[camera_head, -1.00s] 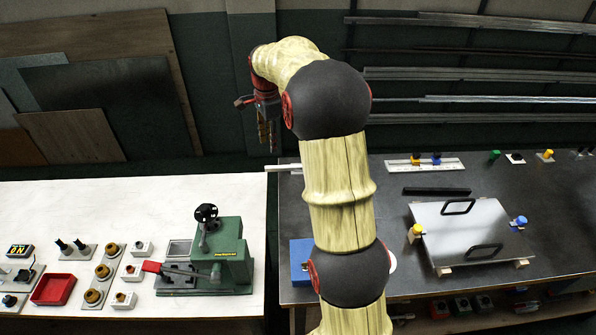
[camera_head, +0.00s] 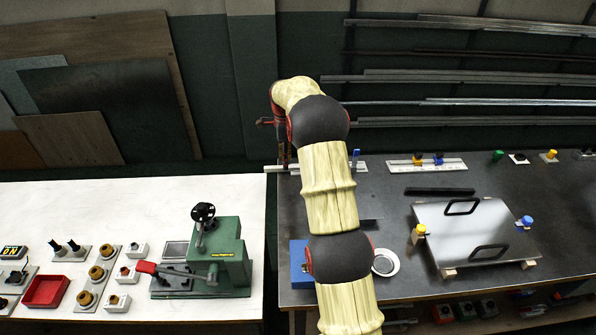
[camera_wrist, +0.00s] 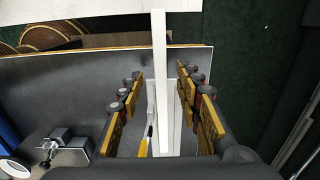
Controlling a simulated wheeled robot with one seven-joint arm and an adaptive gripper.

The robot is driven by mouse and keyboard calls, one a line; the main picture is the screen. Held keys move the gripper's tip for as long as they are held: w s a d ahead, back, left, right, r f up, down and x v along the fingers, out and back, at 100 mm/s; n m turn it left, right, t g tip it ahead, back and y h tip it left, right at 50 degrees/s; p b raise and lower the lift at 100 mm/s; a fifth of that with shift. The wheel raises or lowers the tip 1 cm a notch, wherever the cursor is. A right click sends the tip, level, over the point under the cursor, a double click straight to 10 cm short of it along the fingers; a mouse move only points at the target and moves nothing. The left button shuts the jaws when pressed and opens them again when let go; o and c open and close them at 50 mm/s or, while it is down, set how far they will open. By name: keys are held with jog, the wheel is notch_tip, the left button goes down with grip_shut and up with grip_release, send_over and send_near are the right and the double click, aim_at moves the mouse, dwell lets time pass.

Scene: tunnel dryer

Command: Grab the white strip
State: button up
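The white strip (camera_wrist: 159,75) runs lengthwise up the wrist view, over a wider pale piece, and its far end sticks out past the table edge. In the head view its end (camera_head: 274,169) juts over the left edge of the dark table (camera_head: 400,285). My gripper (camera_wrist: 160,92) is open, with one yellow-padded finger on each side of the strip and visible gaps to both. In the head view my gripper (camera_head: 284,158) is at the strip near the table's left edge, partly hidden by my arm.
A yellow-tipped tool (camera_wrist: 146,142) lies left of the strip. A metal clamp-like piece (camera_wrist: 66,148) is at the lower left. In the head view, a green machine (camera_head: 232,250) stands on the white table, across a gap. A metal plate with handles (camera_head: 470,235) is at right.

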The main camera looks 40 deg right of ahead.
notch_tip(320, 180, down, 3)
jog(key=shift+r+b, duration=0.1)
jog(key=shift+b, duration=0.25)
grip_shut()
dwell(0.4)
